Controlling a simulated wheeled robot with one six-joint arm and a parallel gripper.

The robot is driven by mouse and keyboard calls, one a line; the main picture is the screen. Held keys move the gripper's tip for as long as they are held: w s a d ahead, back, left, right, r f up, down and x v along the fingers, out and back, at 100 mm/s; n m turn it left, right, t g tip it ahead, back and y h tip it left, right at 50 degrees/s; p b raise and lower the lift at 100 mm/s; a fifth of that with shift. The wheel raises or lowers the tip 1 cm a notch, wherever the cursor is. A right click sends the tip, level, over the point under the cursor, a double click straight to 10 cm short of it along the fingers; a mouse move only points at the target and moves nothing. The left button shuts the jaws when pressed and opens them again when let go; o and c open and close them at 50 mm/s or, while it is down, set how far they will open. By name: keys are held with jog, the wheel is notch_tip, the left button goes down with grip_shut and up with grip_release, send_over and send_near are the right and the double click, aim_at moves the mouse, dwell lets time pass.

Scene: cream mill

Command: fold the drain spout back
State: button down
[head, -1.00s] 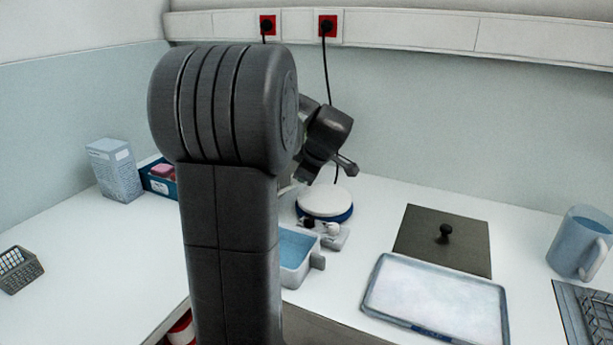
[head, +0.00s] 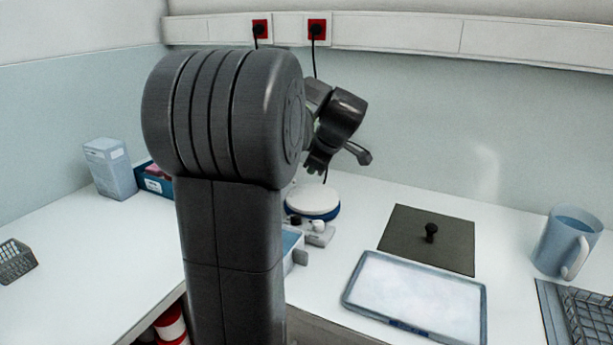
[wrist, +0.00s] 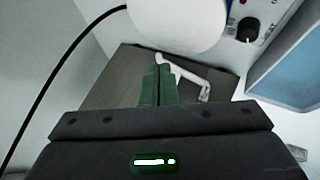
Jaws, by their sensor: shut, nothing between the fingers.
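In the wrist view my gripper (wrist: 158,82) is shut and empty, its two green fingers side by side. A white bent spout (wrist: 188,74) lies at the fingertips and runs to the right of them; I cannot tell whether they touch. The mill shows as a white round top (wrist: 180,22) beyond the fingers and a white housing with a black knob (wrist: 249,30).
A blue tub (wrist: 290,72) stands beside the mill, mostly hidden by my arm in the head view. A black cable (wrist: 62,68) runs at the left of the wrist view. A dark plate with a knob (head: 405,240), a white tray (head: 420,297) and a blue jug (head: 567,240) stand to the right.

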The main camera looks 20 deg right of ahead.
jog(key=d+r, duration=0.1)
jog(key=s+d+r, duration=0.1)
jog(key=r, duration=0.2)
jog(key=shift+s+d, duration=0.25)
jog(key=shift+d, duration=0.15)
